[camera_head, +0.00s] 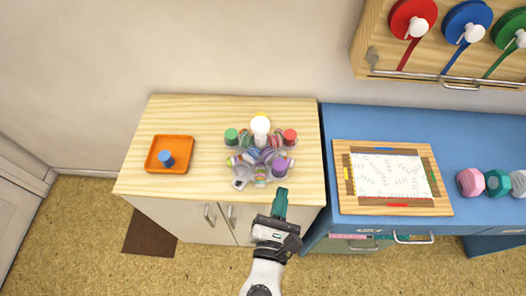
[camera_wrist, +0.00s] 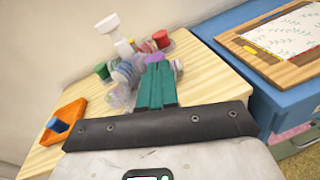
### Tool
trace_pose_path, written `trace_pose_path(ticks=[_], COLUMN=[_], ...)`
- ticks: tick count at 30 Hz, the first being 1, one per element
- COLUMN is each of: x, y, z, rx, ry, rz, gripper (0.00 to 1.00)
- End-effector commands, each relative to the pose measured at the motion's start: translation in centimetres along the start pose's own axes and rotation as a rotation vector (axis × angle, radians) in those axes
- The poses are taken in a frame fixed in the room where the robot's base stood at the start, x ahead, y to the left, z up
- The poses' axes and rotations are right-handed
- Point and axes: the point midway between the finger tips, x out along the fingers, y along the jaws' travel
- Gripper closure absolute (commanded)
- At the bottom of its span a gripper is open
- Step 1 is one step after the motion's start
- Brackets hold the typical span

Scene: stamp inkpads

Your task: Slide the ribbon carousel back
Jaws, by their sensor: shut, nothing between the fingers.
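The ribbon carousel (camera_head: 262,152) stands on the light wooden top of a cabinet. It has a white knob (camera_head: 260,126) on top, clear round holders, and striped, green, red and purple ribbon rolls. In the wrist view the carousel (camera_wrist: 124,72) is partly hidden behind my fingers. My gripper (camera_head: 281,190) has teal fingers and is at the front edge of the cabinet top, just in front of the carousel's right side. The fingers (camera_wrist: 156,68) are together and empty. I cannot tell whether they touch the carousel.
An orange tray (camera_head: 150,164) with a blue stamp (camera_head: 166,158) stands left of the carousel. The wooden top (camera_head: 200,112) is clear behind and between them. To the right, a blue desk (camera_head: 333,122) holds a framed board (camera_head: 431,207) and several faceted weights (camera_head: 470,182). A ribbon rack (camera_head: 376,36) hangs above.

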Motion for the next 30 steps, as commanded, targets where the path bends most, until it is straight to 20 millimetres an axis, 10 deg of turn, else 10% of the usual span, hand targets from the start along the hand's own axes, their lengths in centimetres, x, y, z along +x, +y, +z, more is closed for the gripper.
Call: trace_pose_path(ticks=[8,30], x=[-1.9,10.2], y=[5.2,7.2], z=[-1.4,-0.9], rx=[-0.234,-0.23], ry=[-0.059,-0.058], rz=[0.174,0.168], gripper=[1.0,1.0])
